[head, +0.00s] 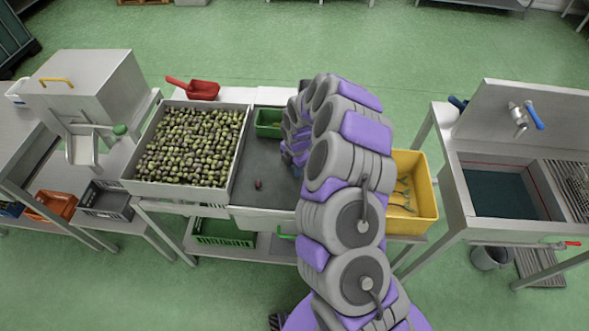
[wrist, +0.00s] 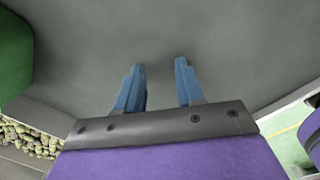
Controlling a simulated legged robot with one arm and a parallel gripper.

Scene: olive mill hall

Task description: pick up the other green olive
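My gripper (wrist: 157,66) is open in the wrist view, its two blue fingers apart with nothing between them. Below it is the bare grey sorting surface (head: 270,165). In the head view my arm hides the gripper and part of that surface. One small dark reddish olive (head: 258,184) lies on the left part of the surface. No single green olive shows on the surface in either view. A large tray (head: 241,160) full of mixed green and dark olives stands to the left. Its olives (wrist: 30,137) also show at the wrist view's lower left.
A small green crate (head: 268,123) stands at the surface's back edge; a green wall (wrist: 14,55) shows at the wrist view's left. A yellow crate (head: 425,200) is right of my arm. A red scoop (head: 203,90) lies behind the tray. A sink (head: 500,190) stands far right.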

